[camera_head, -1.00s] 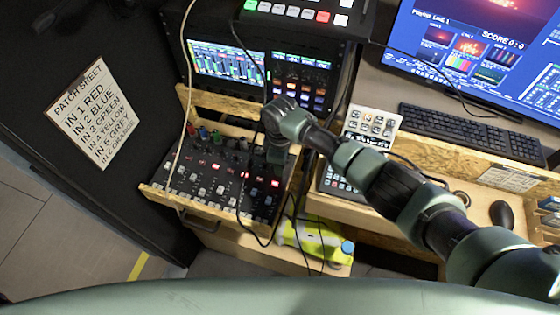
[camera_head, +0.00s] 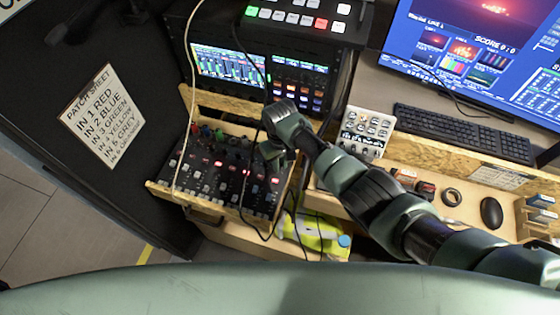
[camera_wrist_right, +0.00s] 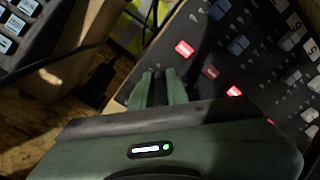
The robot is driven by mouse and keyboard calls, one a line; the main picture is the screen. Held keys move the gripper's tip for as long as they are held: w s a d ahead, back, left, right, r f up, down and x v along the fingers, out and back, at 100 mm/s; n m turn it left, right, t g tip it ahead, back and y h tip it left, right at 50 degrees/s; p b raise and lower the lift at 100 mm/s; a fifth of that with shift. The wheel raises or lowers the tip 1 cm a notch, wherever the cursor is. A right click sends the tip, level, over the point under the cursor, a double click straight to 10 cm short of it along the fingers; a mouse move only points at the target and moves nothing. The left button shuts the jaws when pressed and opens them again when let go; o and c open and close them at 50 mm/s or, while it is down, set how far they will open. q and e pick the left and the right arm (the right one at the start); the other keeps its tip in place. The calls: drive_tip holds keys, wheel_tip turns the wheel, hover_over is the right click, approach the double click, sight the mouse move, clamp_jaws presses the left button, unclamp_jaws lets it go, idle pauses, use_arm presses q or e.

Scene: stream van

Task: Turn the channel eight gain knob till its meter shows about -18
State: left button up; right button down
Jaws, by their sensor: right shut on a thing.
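The mixer (camera_head: 215,190) sits in a wooden tray below the rack screens, with coloured knobs along its far edge, white buttons and several red lights. My right gripper (camera_head: 274,152) reaches down at its far right corner. In the right wrist view the two fingers (camera_wrist_right: 160,88) are close together at the panel edge, shut on a small knob that they hide. Its label and pointer cannot be seen. The meter screen (camera_head: 230,66) shows green bars, too small to read a value. My left gripper is not in view.
A thin pale cable (camera_head: 184,120) and dark cables hang across the mixer. A patch sheet (camera_head: 103,112) is on the left panel. A yellow-green item (camera_head: 315,235) lies below right. A white-topped box (camera_head: 366,130) and keyboard (camera_head: 465,132) stand right of my arm.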

drive_tip(key=shift+m, duration=0.6)
drive_tip(key=shift+r, duration=0.1)
drive_tip(key=c, duration=1.4)
unclamp_jaws()
wheel_tip(320, 180, up, 8)
drive_tip(key=shift+f, duration=0.1)
